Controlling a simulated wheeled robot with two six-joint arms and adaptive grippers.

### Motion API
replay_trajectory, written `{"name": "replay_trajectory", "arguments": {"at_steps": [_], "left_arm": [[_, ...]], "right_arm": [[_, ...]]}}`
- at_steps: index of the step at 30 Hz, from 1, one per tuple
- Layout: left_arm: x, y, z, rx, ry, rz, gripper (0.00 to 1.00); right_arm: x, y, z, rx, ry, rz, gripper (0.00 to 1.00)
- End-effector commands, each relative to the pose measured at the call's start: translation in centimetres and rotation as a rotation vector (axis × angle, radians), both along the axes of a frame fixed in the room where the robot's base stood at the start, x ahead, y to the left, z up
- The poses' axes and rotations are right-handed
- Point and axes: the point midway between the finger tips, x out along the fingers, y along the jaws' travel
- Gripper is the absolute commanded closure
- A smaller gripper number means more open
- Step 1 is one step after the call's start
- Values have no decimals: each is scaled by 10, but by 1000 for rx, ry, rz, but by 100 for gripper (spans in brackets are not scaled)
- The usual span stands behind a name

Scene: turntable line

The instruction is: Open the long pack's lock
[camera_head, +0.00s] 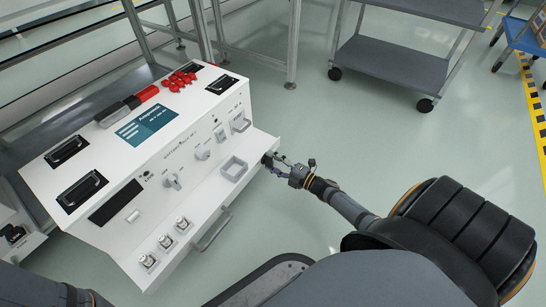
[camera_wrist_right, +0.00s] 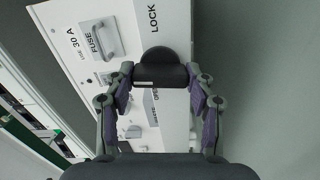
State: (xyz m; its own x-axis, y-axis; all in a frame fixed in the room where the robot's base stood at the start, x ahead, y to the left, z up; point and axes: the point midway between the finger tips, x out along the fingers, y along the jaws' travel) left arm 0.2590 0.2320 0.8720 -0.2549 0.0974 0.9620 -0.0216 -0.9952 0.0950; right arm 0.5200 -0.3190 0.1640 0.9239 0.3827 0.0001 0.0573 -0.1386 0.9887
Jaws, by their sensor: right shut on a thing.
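The long pack (camera_head: 100,180) is a white cabinet with a sloped panel and a lower ledge, at the left of the head view. Its lock knob (camera_wrist_right: 160,68) is black, with a rounded top and a straight bar-like edge. The word LOCK is printed beyond it, and another, partly hidden word lies behind the fingers. In the head view the knob sits at the ledge's right end. My right gripper (camera_head: 272,160) reaches it from the right. In the wrist view its two fingers (camera_wrist_right: 160,82) are closed on the knob's sides. My left gripper is out of view.
A fuse handle (camera_wrist_right: 97,40) is beside the lock. The panel carries a teal screen (camera_head: 147,125), knobs, red connectors (camera_head: 180,79) and black recessed handles. A silver bar handle (camera_head: 213,231) juts from the front. A grey cart (camera_head: 400,62) stands behind; the floor between is clear.

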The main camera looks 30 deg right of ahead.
Motion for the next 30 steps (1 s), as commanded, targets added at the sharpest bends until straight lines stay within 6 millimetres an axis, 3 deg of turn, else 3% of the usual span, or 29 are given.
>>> {"name": "replay_trajectory", "arguments": {"at_steps": [12,27,28,30], "left_arm": [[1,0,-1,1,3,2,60],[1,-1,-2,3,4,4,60],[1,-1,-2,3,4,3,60],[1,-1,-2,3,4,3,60]], "right_arm": [[-1,1,-1,-140,-57,1,77],[-1,1,-1,-156,-63,1,77],[-1,1,-1,-156,-63,1,43],[-1,1,-1,-155,-62,1,33]]}}
